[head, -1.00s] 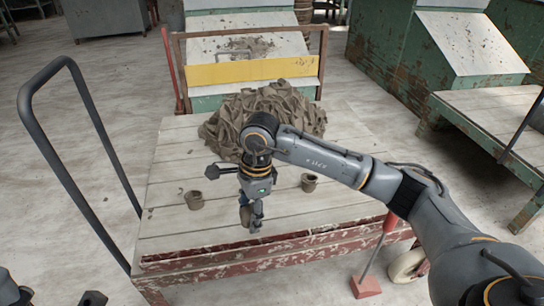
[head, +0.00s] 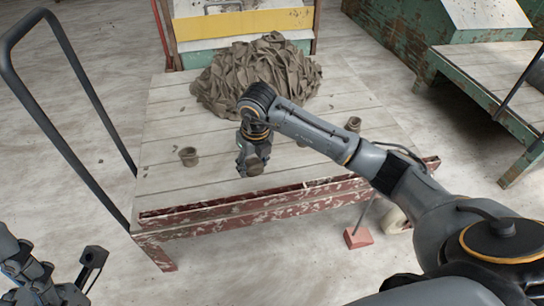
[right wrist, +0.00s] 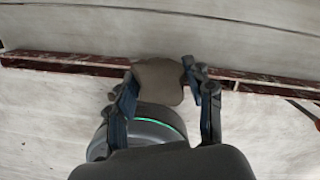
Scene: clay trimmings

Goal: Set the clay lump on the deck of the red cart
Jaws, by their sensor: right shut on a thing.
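The clay lump (right wrist: 158,80) is grey-brown and sits between the fingers of my right gripper (right wrist: 165,92), which is shut on it. In the head view the lump (head: 256,169) shows only partly, low on the right gripper (head: 252,160). The red cart has a pale plank deck (head: 215,190) and a worn red front rail (head: 260,206). The gripper appears over the front part of the deck, and the wrist view shows the lump overlapping the front rail. I cannot tell its height above the planks. My left gripper (head: 90,262) is at the lower left, partly visible, off the cart.
A heap of clay trimmings (head: 255,80) covers the deck's back middle. A black handle (head: 95,110) rises at left. The front left deck is clear.

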